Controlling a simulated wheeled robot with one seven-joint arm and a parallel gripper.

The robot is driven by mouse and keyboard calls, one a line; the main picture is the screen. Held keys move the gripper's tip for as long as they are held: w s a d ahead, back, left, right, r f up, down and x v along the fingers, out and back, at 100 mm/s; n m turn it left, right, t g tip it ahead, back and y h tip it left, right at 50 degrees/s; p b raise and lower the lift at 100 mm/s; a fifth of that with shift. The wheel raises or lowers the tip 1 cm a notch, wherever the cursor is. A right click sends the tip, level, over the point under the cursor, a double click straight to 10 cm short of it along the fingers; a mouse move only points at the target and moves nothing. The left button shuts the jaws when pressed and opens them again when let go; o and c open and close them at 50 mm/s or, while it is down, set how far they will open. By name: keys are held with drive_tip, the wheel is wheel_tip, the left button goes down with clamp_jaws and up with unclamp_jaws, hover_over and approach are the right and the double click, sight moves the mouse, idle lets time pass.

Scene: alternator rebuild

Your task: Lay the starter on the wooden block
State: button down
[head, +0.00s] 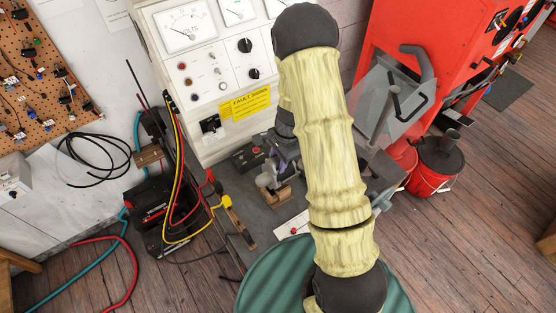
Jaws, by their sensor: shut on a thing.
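A small tan wooden block (282,199) sits on the dark bench top, just left of my sleeved arm. A small silvery rounded part that looks like the starter (266,181) shows directly above and left of the block. My gripper (277,170) is mostly hidden behind my arm; its visible grey end is shut on the starter. I cannot tell whether the starter touches the block or hangs just above it.
A test bench with dials (220,60) stands behind. A dark box with a red button (248,158) is close to the left of the gripper. Cables and a battery (165,215) lie at left. A green drum (265,280) is in front; a red bucket (432,180) stands at right.

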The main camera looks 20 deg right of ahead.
drive_tip(key=shift+d+b+x, duration=0.2)
drive_tip(key=shift+b+x, duration=0.7)
drive_tip(key=shift+x, duration=0.15)
drive_tip(key=shift+d+b+x, duration=0.25)
drive_tip(key=shift+b+x, duration=0.65)
drive_tip(key=shift+x, duration=0.15)
idle(1.8)
drive_tip(key=c, duration=0.9)
unclamp_jaws()
drive_tip(key=shift+f, duration=0.15)
drive_tip(key=shift+s+f, duration=0.1)
drive_tip(key=shift+f, duration=0.05)
drive_tip(key=b+v, duration=0.2)
drive_tip(key=v, duration=1.5)
drive_tip(key=shift+a+r+b, duration=0.1)
drive_tip(key=shift+r+b, duration=0.25)
drive_tip(key=s+a+n+t, duration=0.1)
drive_tip(key=s+n, duration=0.3)
drive_tip(key=s+a+n+t+h, duration=0.1)
drive_tip(key=s+n, duration=0.4)
drive_tip(key=s+a+n+t+h, duration=0.1)
drive_tip(key=s+n, duration=0.4)
drive_tip(key=shift+s+a+r, duration=0.2)
drive_tip(key=shift+a+r, duration=0.05)
drive_tip(key=shift+r, duration=0.1)
